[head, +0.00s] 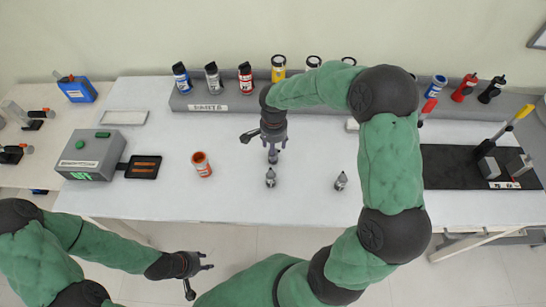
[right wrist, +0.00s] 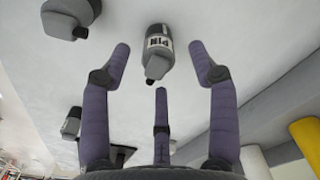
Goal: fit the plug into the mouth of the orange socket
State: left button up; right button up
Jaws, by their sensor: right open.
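The orange socket (head: 202,166) stands on the white table, left of centre, with its dark mouth at the top. A small grey plug-like piece (head: 270,178) stands on the table right of it, and a similar grey piece (head: 340,182) stands farther right. My right gripper (head: 273,157) points down just above the first piece. In the right wrist view its spread fingers (right wrist: 163,65) are open around a grey piece marked PIN (right wrist: 158,45), with gaps visible. My left gripper (head: 207,263) is off the table's front edge, fingers spread and empty.
A grey box with green buttons (head: 90,155) and a black tray (head: 143,167) sit at the left. A grey shelf with several bottles (head: 212,78) runs along the back. A black mat (head: 450,168) lies at the right. The table around the socket is clear.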

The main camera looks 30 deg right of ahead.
notch_tip(320, 180, down, 5)
jog(key=shift+s+a+r+b, duration=0.1)
jog(key=shift+b, duration=0.55)
grip_shut()
jog(key=shift+r, duration=0.1)
jog(key=shift+r, duration=0.55)
notch_tip(320, 180, up, 2)
jog(key=shift+r+p, duration=0.2)
jog(key=shift+p, duration=0.3)
jog(key=s+a+r+p, duration=0.1)
jog(key=s+a+r, duration=0.1)
jog(key=s+r, duration=0.2)
jog(key=s+a+r+p, duration=0.1)
jog(key=s+a+r, duration=0.1)
jog(key=s+r, duration=0.3)
jog(key=shift+s+a+r+p, duration=0.2)
jog(key=shift+s+a+p, duration=0.15)
jog(key=shift+s, duration=1.8)
